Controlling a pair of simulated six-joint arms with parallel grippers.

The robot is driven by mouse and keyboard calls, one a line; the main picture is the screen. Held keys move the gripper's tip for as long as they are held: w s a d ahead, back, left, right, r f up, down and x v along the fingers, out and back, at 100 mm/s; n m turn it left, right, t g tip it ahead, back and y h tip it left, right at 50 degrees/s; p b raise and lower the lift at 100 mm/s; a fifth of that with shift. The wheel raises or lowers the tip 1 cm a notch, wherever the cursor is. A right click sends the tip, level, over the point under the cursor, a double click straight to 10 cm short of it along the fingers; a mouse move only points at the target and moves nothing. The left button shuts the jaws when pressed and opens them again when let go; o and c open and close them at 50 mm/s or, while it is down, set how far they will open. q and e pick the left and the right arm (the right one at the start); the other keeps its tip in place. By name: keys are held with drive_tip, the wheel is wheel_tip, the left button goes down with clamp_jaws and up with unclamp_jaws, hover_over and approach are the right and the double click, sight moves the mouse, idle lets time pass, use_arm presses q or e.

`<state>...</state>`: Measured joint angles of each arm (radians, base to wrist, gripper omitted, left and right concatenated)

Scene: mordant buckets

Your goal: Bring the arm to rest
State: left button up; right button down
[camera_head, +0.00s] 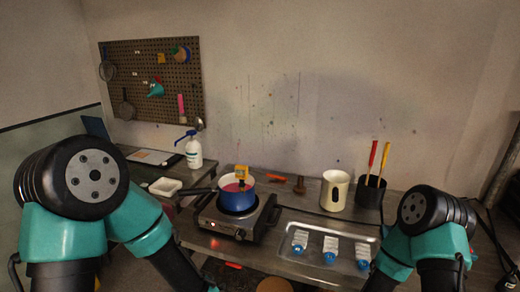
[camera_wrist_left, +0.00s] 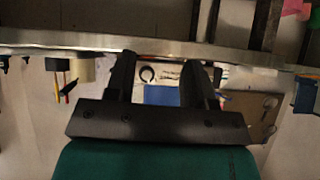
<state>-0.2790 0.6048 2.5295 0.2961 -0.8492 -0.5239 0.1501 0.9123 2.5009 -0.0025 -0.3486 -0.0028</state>
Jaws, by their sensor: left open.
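My left arm (camera_head: 95,205) comes in from the left in the head view, bent at a black joint, and its gripper is out of that picture. In the left wrist view my left gripper (camera_wrist_left: 160,75) has its two dark fingers apart. Nothing is held between them. A blue shape (camera_wrist_left: 158,95) shows beyond the gap; I cannot tell how near it is. My right arm (camera_head: 425,235) is folded at the lower right of the head view. Its gripper does not show.
A blue pot (camera_head: 238,198) with pink liquid sits on a hot plate (camera_head: 215,222). A metal tray (camera_head: 300,265) holds blue-and-white items. A cream canister (camera_head: 335,190), a dark holder (camera_head: 370,192) with red and yellow handles, and a spray bottle (camera_head: 194,152) stand behind. A pegboard (camera_head: 150,75) hangs on the wall.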

use_arm(q)
drive_tip(key=s+a+f+n+g, duration=0.3)
drive_tip(key=s+f, duration=0.3)
drive_tip(key=f, duration=0.4)
drive_tip(key=s+a+f+n+g+h, duration=0.1)
drive_tip(key=s+a+f+g, duration=0.4)
drive_tip(key=f, duration=0.5)
drive_tip(key=shift+s+f+n+g, duration=0.3)
drive_tip(key=shift+s+n+g, duration=0.3)
drive_tip(key=shift+s+n, duration=0.35)
